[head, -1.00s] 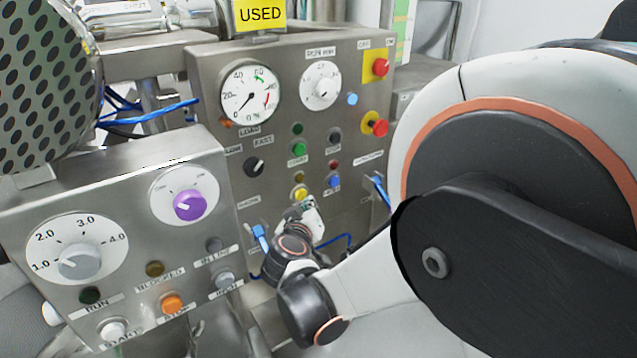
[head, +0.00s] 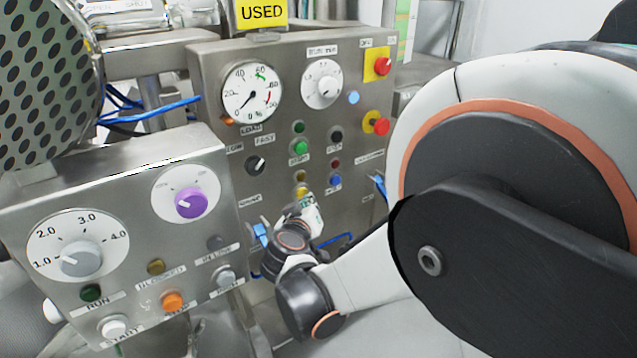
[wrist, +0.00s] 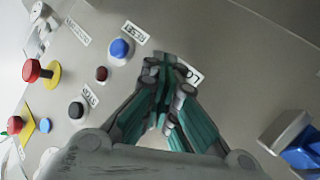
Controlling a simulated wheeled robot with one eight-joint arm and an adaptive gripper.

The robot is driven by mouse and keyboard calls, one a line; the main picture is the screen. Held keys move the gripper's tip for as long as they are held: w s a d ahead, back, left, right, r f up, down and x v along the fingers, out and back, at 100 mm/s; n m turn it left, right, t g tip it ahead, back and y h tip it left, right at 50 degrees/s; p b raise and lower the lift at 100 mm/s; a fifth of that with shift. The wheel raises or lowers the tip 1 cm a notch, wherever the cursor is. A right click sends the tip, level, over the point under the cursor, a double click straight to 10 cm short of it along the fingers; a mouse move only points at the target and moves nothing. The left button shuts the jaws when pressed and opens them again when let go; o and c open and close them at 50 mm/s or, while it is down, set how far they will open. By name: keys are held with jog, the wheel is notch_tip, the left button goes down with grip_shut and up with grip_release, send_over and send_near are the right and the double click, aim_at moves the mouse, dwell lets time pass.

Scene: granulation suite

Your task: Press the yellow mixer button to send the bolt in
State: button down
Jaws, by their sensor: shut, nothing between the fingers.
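The yellow mixer button (head: 301,190) is low on the upright grey panel (head: 225,150), below the green button and left of the blue one. In the head view my gripper (head: 306,201) is right in front of it and covers its lower part. I cannot tell whether the fingertips touch it. In the wrist view my gripper (wrist: 168,62) has its green-padded fingers together at the tips, with nothing between them, pointing at the panel. The fingers hide the yellow button there, and a white label is partly covered beside the tips.
Close by are a blue button (head: 335,180), a green button (head: 300,147) and a black button (head: 336,136). Two red mushroom buttons (head: 381,66) (head: 381,126) sit at the panel's right. A nearer control box (head: 130,210) stands at left, and blue cables (head: 335,239) hang below.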

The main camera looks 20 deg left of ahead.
jog(key=shift+w+a, duration=0.3)
jog(key=shift+a, duration=0.05)
dwell(0.6)
dwell(0.3)
jog(key=shift+s+d, duration=0.55)
jog(key=shift+d, duration=0.1)
jog(key=shift+s+d, duration=0.1)
jog(key=s+d+b, duration=0.1)
jog(key=s+d, duration=0.2)
jog(key=shift+d, duration=0.3)
dwell(2.0)
